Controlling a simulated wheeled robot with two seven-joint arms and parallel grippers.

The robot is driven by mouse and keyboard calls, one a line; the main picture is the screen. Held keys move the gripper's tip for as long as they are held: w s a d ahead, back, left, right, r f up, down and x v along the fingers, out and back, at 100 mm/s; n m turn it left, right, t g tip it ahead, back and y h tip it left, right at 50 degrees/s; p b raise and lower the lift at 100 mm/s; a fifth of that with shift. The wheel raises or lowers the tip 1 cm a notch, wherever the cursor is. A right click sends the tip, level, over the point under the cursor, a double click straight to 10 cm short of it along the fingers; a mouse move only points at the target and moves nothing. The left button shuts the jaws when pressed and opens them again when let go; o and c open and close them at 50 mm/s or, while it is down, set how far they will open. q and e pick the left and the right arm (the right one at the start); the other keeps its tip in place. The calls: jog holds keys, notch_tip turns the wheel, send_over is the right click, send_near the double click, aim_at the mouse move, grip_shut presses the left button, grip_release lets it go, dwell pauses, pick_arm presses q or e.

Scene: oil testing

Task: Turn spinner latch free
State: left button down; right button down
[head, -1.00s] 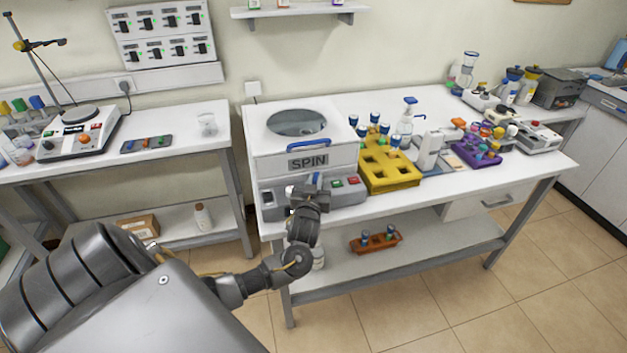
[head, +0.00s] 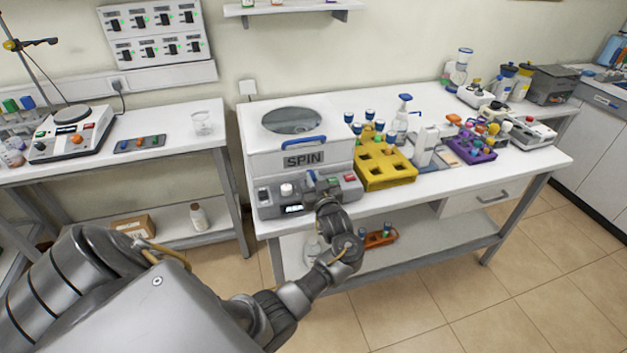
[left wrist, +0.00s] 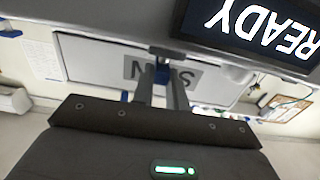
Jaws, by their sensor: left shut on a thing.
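The spinner (head: 262,160) is a white box with a round window in its lid, a blue lid handle (head: 291,144) and a SPIN label. My left gripper (head: 312,178) is at its front, just below the label. In the left wrist view, its two fingers (left wrist: 163,82) are shut on a small blue latch (left wrist: 162,72) in front of the upside-down SPIN label. The fingers hide much of the latch, so its angle is hard to tell. The lid looks down. My right gripper is out of view.
The grey control panel has a white knob (head: 287,189), a small display and a red button (head: 350,178). The display reads READY (left wrist: 265,25) in the left wrist view. A yellow rack (head: 385,168) stands close on the right. The floor in front is clear.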

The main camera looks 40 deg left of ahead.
pick_arm(q)
jog(key=c, duration=1.4)
grip_release()
jog(key=b+v, duration=0.2)
jog(key=v, duration=0.8)
jog(key=shift+s+d, duration=0.3)
